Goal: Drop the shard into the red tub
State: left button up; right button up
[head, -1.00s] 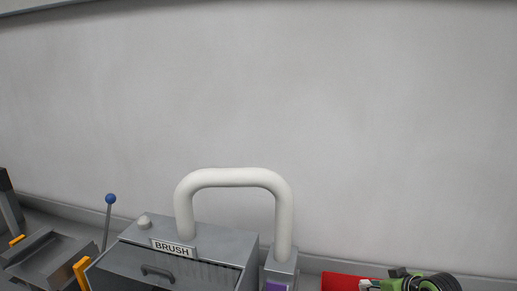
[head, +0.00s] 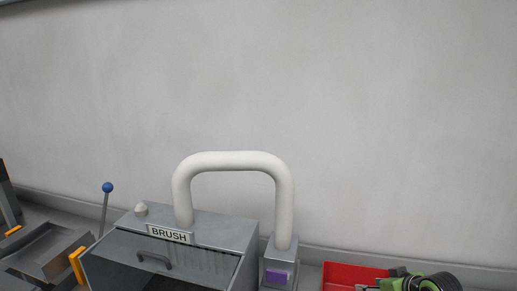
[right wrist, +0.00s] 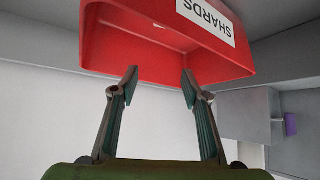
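The red tub (head: 345,274) shows at the bottom right of the head view. In the right wrist view the tub (right wrist: 135,57) fills the upper middle, with a white SHARDS label (right wrist: 207,20). My right gripper (right wrist: 160,80) has its two fingers spread with nothing between them, the tips over the tub's opening. In the head view my right gripper (head: 366,287) is at the tub's right side, partly cut off. A small pale sliver (right wrist: 160,26) shows inside the tub, perhaps the shard. My left gripper is out of view.
A grey box labelled BRUSH (head: 210,233) with a thick white pipe (head: 232,160) stands left of the tub. A grey block with a purple panel (head: 278,277) is between them. A blue-knobbed lever (head: 107,188) stands further left. A bare wall rises behind.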

jog(key=v, duration=1.2)
